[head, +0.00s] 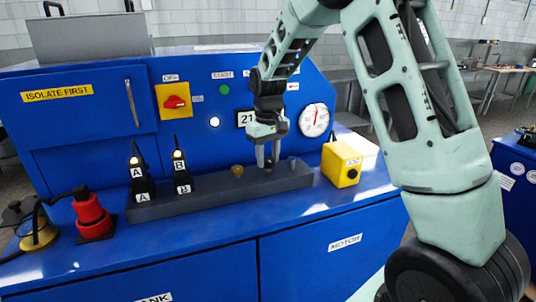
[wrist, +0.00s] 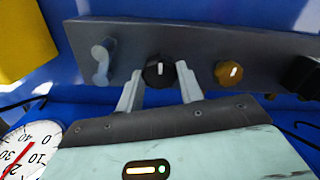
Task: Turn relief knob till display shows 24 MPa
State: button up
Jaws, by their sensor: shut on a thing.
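In the wrist view a black round knob (wrist: 159,72) with a white mark sits on the dark grey block, between the two fingers of my gripper (wrist: 160,68). My gripper is shut on this knob. In the head view my gripper (head: 267,164) points down at the block and hides the knob. No label naming the knob is readable. A white dial gauge (head: 314,120) with a red needle is to the display's right.
A brass knob (head: 238,170) stands on the grey block (head: 210,196) close to my gripper, and a metal lever (wrist: 101,62) on its other side. Black connectors A (head: 139,180) and B (head: 182,176) stand left, a yellow box (head: 342,164) right.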

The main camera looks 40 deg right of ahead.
aim_at(268, 159)
jog(key=m+p, duration=0.1)
jog(key=m, duration=0.3)
jog(key=shift+w+m, duration=0.1)
jog(key=shift+m, duration=0.2)
dwell(0.3)
jog(key=o, duration=1)
jog(key=shift+r, duration=0.15)
notch_tip(268, 159, up, 17)
jog(key=b, duration=0.3)
